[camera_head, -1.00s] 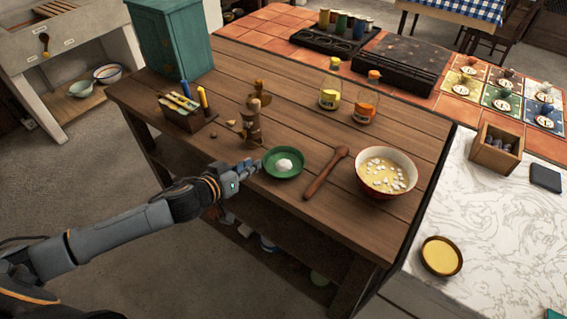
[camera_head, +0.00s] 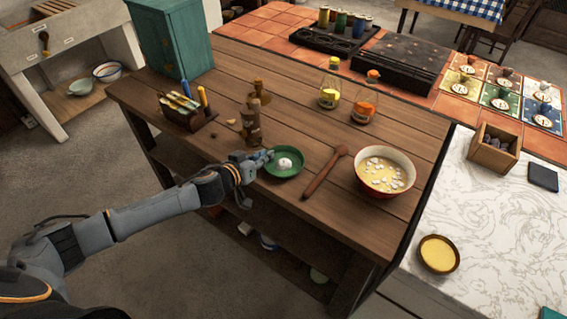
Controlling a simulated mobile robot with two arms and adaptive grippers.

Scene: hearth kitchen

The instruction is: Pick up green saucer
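The green saucer (camera_head: 287,174) lies on the wooden table, with a small white round thing (camera_head: 285,163) in it. My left gripper (camera_head: 264,157) is at the saucer's left rim, its fingertips reaching to or over the edge. The fingers are small and dark here, so I cannot tell whether they are open or closed on the rim. My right gripper is out of view.
A wooden pestle-like tool (camera_head: 325,171) and a red bowl (camera_head: 385,190) of yellowish food stand right of the saucer. Brown bottles (camera_head: 252,128) stand close behind the gripper. Two glass jars (camera_head: 363,107) are farther back. The table's front edge is near the saucer.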

